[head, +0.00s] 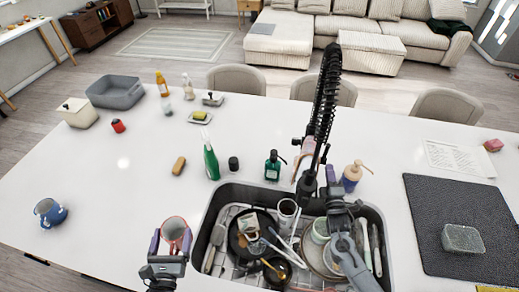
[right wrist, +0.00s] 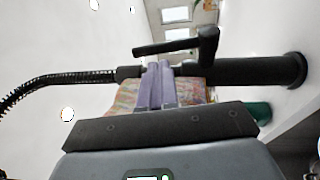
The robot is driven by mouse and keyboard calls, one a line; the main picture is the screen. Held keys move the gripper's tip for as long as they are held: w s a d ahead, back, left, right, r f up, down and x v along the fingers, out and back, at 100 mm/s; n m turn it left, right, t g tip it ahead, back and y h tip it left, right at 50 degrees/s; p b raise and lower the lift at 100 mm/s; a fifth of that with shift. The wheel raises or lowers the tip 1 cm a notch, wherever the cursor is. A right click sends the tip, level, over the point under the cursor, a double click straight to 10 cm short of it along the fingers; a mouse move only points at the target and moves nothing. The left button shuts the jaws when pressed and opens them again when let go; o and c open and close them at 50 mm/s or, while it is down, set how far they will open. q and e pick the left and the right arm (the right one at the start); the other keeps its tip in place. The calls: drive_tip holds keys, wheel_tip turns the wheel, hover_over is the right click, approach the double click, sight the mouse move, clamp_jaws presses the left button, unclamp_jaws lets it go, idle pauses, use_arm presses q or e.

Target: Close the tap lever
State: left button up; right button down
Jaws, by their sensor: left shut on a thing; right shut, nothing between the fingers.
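The black tap (head: 325,95) rises behind the sink, with a coiled spring hose. In the right wrist view the tap body (right wrist: 255,70) lies sideways, and its lever (right wrist: 168,47) is a thin bar running alongside it. My right gripper (head: 331,176) is shut and empty close to the tap. Its lavender fingers (right wrist: 158,68) overlap the tap body in the right wrist view, tips just by the lever; I cannot tell whether they touch. My left gripper (head: 171,247) is shut on a red and white cup (head: 176,230) left of the sink.
The dark sink (head: 205,222) holds several dishes, a pan and utensils. A green bottle (head: 211,160), a teal soap dispenser (head: 273,165) and a beige pump bottle (head: 352,178) stand behind it. A dark mat (head: 450,205) lies right. The left counter is mostly clear around a blue mug (head: 50,212).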

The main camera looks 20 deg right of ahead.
sight(326, 153)
drive_tip(key=shift+x, duration=2.45)
drive_tip(key=shift+r, duration=0.1)
drive_tip(key=shift+w+d+r, duration=0.3)
drive_tip(key=shift+w+r, duration=0.1)
drive_tip(key=shift+w, duration=0.1)
